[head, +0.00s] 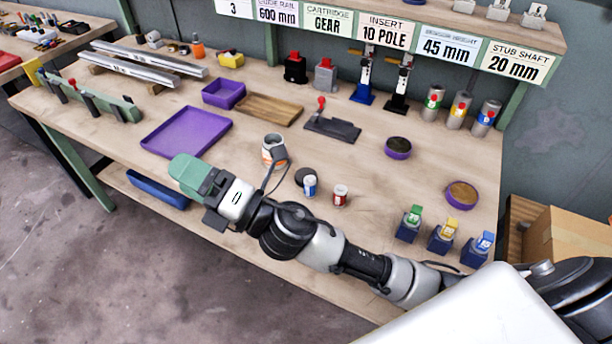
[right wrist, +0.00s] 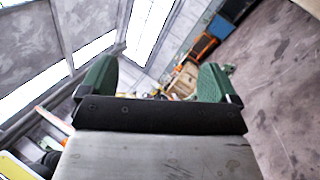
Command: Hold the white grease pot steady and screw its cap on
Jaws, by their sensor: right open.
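The white grease pot (head: 268,155) stands upright on the bench in the head view, white with an orange band and a grey top. My right arm's wrist and a thin cable pass just in front of it. A dark round disc (head: 303,173), which may be the cap, lies to its right, partly hidden by a small bottle. My right gripper (head: 186,172) is left of the pot, over the bench's front edge, apart from it. In the right wrist view its green fingers (right wrist: 155,82) are spread with nothing held between them. My left gripper is not in view.
Small bottles with blue (head: 310,187) and red (head: 340,196) labels stand right of the pot. A purple tray (head: 187,131) lies behind my right gripper. A black fixture with a red knob (head: 332,128) is behind the pot.

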